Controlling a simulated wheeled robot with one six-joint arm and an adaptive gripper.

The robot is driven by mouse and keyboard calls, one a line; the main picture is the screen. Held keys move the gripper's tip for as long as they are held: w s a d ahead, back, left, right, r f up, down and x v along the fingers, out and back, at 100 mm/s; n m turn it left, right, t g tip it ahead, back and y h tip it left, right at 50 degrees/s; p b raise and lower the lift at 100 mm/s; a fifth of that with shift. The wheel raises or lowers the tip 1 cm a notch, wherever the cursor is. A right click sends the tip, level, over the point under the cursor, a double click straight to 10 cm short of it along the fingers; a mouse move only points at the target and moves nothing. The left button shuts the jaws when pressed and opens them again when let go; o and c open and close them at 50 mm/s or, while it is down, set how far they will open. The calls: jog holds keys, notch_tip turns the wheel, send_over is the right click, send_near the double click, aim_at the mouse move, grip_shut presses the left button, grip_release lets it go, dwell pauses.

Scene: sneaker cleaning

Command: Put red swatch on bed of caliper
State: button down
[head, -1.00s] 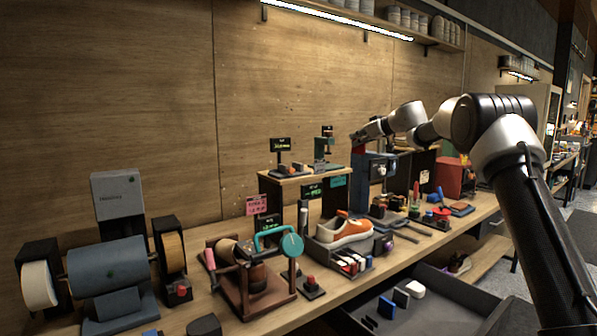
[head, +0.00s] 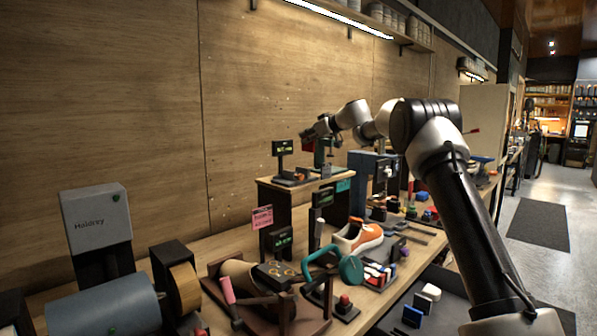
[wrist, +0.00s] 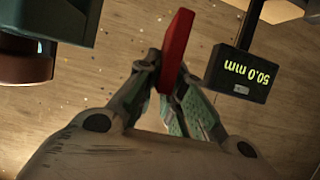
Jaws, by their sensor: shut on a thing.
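My gripper (head: 312,134) is shut on the red swatch (head: 307,146), above the raised wooden stand. In the wrist view, the red swatch (wrist: 176,45) stands out lengthwise from between the fingertips (wrist: 168,78). A dark device with a small display (head: 281,148), which looks like the caliper, stands at the left of the stand top. Its display (wrist: 240,74) reads 50.0 mm and lies right of the swatch in the wrist view. The caliper's low dark bed (head: 293,180) shows below the gripper in the head view. The swatch is clear of it.
A green press-like device (head: 325,157) stands close by on the right of the stand (head: 285,188); a dark green part (wrist: 55,20) fills the wrist view's upper left. A blue cabinet (head: 365,170) and an orange-white sneaker (head: 357,238) are further right and in front.

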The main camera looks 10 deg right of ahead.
notch_tip(320, 180, down, 9)
jog(key=shift+r, duration=0.1)
dwell(0.4)
jog(key=c, duration=1.5)
grip_release()
jog(key=shift+f, duration=0.2)
jog(key=shift+r, duration=0.1)
